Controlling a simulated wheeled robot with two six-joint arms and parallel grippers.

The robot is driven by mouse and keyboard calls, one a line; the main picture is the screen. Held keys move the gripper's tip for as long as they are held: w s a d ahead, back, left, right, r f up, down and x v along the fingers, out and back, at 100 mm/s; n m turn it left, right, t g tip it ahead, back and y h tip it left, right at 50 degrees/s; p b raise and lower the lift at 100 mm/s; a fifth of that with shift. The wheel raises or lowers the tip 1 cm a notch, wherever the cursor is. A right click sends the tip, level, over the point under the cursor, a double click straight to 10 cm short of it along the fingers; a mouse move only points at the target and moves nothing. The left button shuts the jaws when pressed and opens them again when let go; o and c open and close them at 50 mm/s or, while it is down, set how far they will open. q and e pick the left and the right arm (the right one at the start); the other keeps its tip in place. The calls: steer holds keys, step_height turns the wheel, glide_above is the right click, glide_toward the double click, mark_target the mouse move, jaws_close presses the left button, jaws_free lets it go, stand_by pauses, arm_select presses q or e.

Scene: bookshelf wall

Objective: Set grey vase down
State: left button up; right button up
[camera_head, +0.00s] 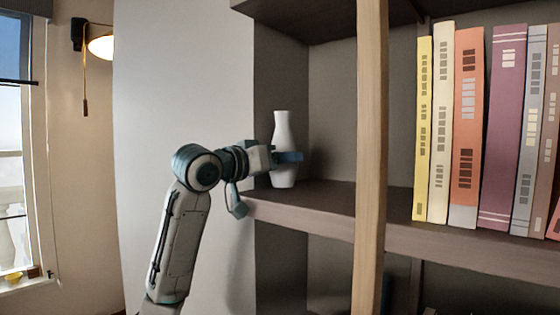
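The grey vase (283,128), pale and narrow-necked, is upright at the left end of the brown shelf (330,197). Its base is at the shelf's top surface; I cannot tell whether it rests on it or is just above. My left gripper (289,157) reaches in from the left at the vase's lower body. One blue finger crosses the front of the vase and seems to press on it; the other finger is hidden behind. The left gripper looks shut on the vase. My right gripper is not in view.
A wooden upright post (370,150) stands right of the vase, in front of the shelf. Several books, starting with a yellow one (423,130), fill the right compartment. An upper shelf (300,18) is above. A wall lamp (101,46) hangs at the far left.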

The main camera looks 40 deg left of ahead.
arm_select(q)
steer(key=shift+s+f, duration=0.15)
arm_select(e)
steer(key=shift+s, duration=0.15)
arm_select(q)
steer(key=shift+d, duration=0.1)
steer(key=shift+f, duration=0.1)
steer(key=o, duration=0.8)
steer(key=shift+f, duration=0.1)
steer(key=shift+o, duration=0.4)
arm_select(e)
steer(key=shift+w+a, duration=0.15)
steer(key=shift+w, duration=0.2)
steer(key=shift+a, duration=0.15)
arm_select(q)
steer(key=shift+s, duration=0.1)
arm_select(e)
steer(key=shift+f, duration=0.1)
